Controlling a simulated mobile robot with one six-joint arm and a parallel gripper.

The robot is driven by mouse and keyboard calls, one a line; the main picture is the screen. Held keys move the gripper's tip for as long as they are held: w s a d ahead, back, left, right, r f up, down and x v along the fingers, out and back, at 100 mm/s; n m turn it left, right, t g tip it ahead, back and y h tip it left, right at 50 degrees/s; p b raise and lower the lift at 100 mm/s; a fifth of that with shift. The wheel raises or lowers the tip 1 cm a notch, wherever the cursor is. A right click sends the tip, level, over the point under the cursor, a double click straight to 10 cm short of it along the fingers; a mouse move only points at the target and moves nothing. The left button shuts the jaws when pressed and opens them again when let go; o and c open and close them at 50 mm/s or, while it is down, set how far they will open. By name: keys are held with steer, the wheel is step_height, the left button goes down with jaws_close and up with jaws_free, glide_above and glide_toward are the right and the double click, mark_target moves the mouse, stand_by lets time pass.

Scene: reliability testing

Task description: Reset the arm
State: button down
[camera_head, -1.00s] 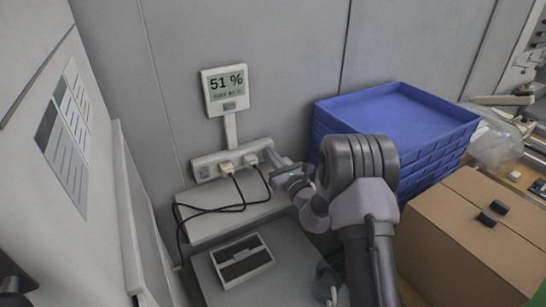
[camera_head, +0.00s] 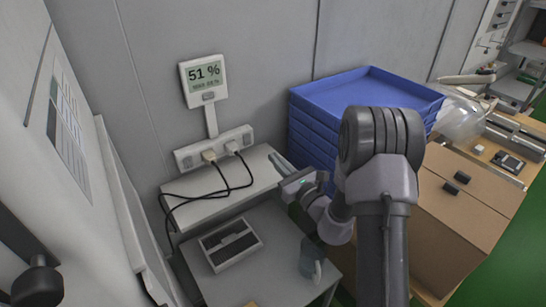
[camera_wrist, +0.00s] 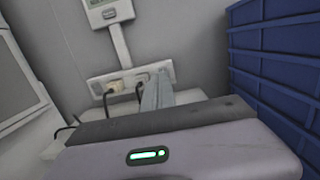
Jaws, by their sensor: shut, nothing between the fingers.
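My gripper (camera_head: 274,161) is out over the right end of the small white shelf, left of the stacked blue trays. In the wrist view its grey fingers (camera_wrist: 157,92) are together with nothing between them, and they cover part of the socket strip behind. The white socket strip (camera_head: 186,160) is on the wall with two plugs in it, one beige (camera_head: 209,155) and one dark (camera_head: 232,147). The fingers are apart from the plugs in the head view. My arm stands bent at the right of the shelf.
A display reading 51 % (camera_head: 204,78) is on the wall above the strip. Black cables (camera_head: 200,195) loop over the shelf (camera_head: 180,212). Blue trays (camera_head: 370,92) are stacked at the right, with a cardboard box (camera_head: 455,205) beyond my arm. A grey device (camera_head: 231,245) and a mug (camera_head: 311,262) stand below.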

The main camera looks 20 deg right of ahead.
steer(key=s+a+r+n+g+y, duration=0.4)
steer(key=s+a+r+n+g, duration=0.3)
steer(key=a, duration=0.3)
steer(key=s+a+r+n+g+y, duration=0.5)
steer(key=s+a+n, duration=0.3)
steer(key=a, duration=0.2)
steer(key=s+f+n+g+h, duration=0.1)
steer(key=s+n+g+h, duration=0.2)
steer(key=s, duration=0.5)
steer(key=s+f+n+g+h, duration=0.1)
steer(key=s+f+n+h, duration=0.15)
steer(key=s+n, duration=0.35)
steer(key=s+d+r+n+t+h, duration=0.1)
steer(key=s+d+n+t+h, duration=0.2)
steer(key=d+h, duration=0.4)
steer(key=s+d+n, duration=0.1)
steer(key=s+d, duration=0.1)
steer(key=d, duration=0.1)
steer(key=shift+s+d+r, duration=0.15)
steer(key=shift+d+r, duration=0.15)
steer(key=shift+d, duration=0.05)
steer(key=shift+h, duration=0.25)
